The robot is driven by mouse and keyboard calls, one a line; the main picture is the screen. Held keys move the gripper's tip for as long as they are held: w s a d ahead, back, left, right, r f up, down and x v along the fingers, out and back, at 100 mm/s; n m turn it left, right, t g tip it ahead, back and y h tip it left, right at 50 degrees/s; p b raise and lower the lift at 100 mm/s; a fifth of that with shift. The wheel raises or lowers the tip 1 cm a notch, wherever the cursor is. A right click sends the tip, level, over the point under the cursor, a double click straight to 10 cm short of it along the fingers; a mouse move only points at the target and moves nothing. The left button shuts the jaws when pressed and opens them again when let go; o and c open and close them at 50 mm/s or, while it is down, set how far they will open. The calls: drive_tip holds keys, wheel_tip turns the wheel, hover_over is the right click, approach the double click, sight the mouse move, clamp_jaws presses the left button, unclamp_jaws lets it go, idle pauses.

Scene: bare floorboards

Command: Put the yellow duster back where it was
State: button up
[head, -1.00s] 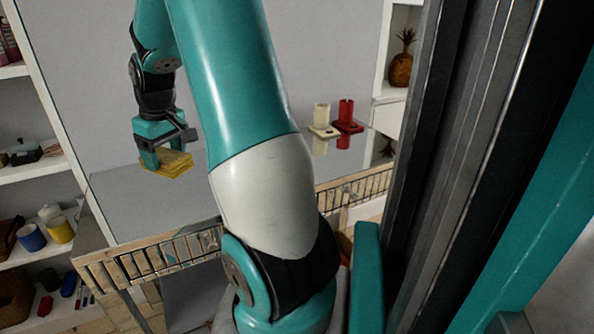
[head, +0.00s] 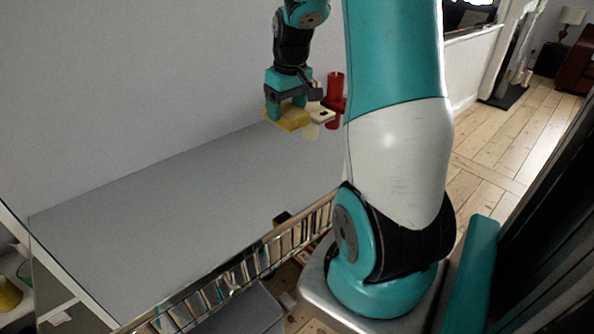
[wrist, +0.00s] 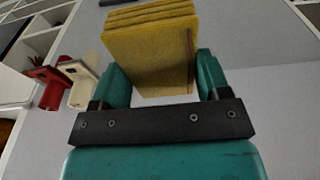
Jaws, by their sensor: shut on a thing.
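The yellow duster (head: 290,120) is a folded, layered pad. My gripper (head: 287,108) is shut on it and holds it above the far right part of a grey tabletop (head: 170,205). In the wrist view the duster (wrist: 150,52) sits between the two teal fingers of my gripper (wrist: 155,80), its layered edge facing up in the picture. Its underside is partly hidden, and I cannot tell how high it hangs above the surface.
A cream holder (head: 319,116) and a red holder (head: 335,88) appear just right of the duster, partly overlapped by my gripper and arm. The tabletop's left and middle are bare. A slatted rail (head: 225,288) runs along its near edge. Floorboards (head: 510,135) lie open at right.

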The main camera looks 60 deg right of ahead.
sight(289, 179)
drive_tip(key=f, duration=1.8)
drive_tip(key=shift+s+d+f, duration=0.2)
drive_tip(key=shift+f, duration=0.05)
drive_tip(key=o, duration=0.8)
drive_tip(key=shift+f, duration=0.1)
drive_tip(key=shift+c, duration=0.2)
drive_tip(key=shift+o, duration=0.3)
